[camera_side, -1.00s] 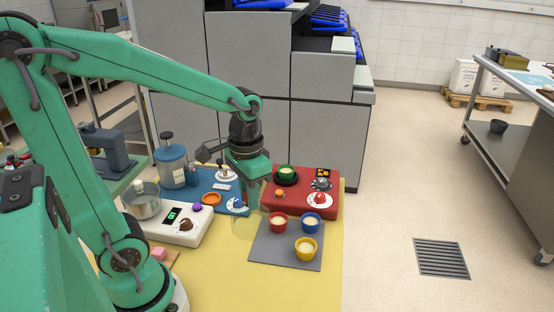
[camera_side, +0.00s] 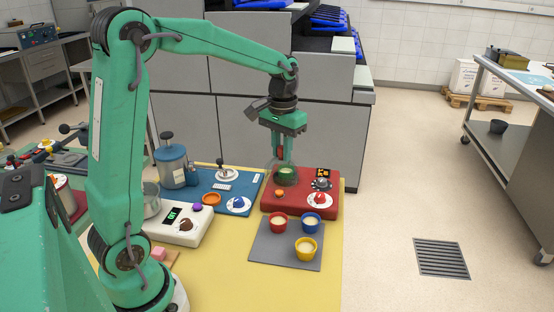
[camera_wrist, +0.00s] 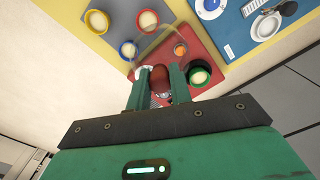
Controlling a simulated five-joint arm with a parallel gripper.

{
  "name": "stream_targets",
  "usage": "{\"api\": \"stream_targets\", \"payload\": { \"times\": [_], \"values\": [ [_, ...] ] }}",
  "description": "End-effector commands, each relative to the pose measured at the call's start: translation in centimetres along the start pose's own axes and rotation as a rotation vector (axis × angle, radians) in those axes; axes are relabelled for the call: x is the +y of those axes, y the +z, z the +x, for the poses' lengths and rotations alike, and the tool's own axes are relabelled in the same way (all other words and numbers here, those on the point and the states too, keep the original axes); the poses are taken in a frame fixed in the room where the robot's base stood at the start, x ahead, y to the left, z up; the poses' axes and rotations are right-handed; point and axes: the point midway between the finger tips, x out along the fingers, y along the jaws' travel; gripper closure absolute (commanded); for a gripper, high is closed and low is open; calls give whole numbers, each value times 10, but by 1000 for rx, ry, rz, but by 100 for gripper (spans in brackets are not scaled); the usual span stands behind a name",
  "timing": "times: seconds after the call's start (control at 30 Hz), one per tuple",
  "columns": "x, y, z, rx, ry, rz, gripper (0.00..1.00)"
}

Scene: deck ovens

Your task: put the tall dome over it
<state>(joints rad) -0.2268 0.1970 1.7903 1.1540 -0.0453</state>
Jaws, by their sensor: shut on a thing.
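The tall dome (camera_side: 285,172) is clear glass with a dark red knob (camera_wrist: 161,77). My gripper (camera_side: 281,158) is shut on that knob, and the dome hangs below the fingers. In the side view the glass overlaps the green cup (camera_side: 287,174) with pale contents on the red board (camera_side: 310,203). In the wrist view the green cup (camera_wrist: 200,74) shows beside the right finger, partly hidden, and the glass outline is faint.
Red (camera_side: 279,221), blue (camera_side: 311,222) and yellow (camera_side: 306,247) cups stand on a grey mat (camera_side: 265,249). A blue board (camera_side: 222,201) lies left, beside a scale (camera_side: 190,235).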

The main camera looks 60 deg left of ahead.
Motion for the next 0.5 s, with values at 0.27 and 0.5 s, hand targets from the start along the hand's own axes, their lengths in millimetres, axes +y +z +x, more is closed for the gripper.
{"api": "stream_targets", "payload": {
  "times": [0.27, 0.5],
  "values": [
    [-31, -57, 3, -1, 0, -110, 97],
    [-60, -96, 10, -1, 0, -195, 97]
  ]
}}
